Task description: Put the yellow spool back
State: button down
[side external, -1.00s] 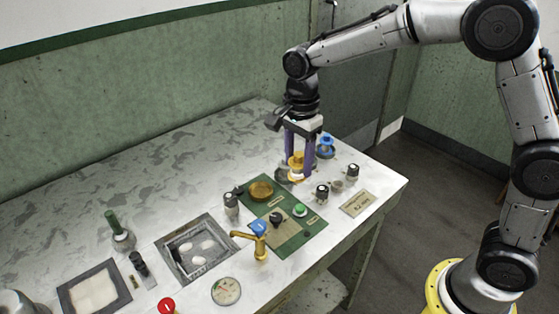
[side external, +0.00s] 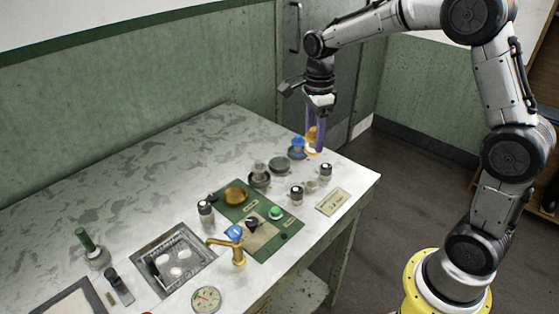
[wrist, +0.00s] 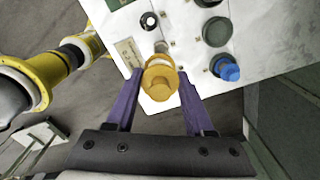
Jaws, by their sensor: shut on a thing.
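My gripper (side external: 316,128), with purple fingers, is shut on the yellow spool (side external: 311,140) and holds it up near the table's far right edge. In the wrist view the yellow spool (wrist: 160,82) sits between the fingertips, with the table corner below it. A round dark green pad (side external: 280,163) is bare and lies left of the held spool, between two other spool places. The blue spool (side external: 298,144) stands on its own pad just left of my gripper in the side view. A pale grey spool (side external: 259,169) stands on another pad.
Black-and-white knobs (side external: 297,193) and a label plate (side external: 333,202) are at the table's right side. A green panel (side external: 264,238) carries a brass dish (side external: 236,195). A brass tap (side external: 238,252) stands in front. The table's back left is clear.

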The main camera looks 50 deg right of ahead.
jog(key=w+f, duration=0.3)
jog(key=w, duration=0.1)
jog(key=w+d+f, duration=0.1)
jog(key=w+f, duration=0.2)
jog(key=w, duration=0.1)
jog(key=w+f, duration=0.3)
jog(key=w, duration=0.1)
jog(key=shift+w+d+f, duration=0.2)
jog(key=shift+w+d, duration=0.2)
jog(key=shift+w+f, duration=0.1)
jog(key=shift+f, duration=1.55)
jog(key=shift+f, duration=0.2)
jog(key=shift+c, duration=1.4)
grip_release()
jog(key=shift+r, duration=0.1)
notch_tip(320, 180, up, 12)
jog(key=shift+r, duration=0.2)
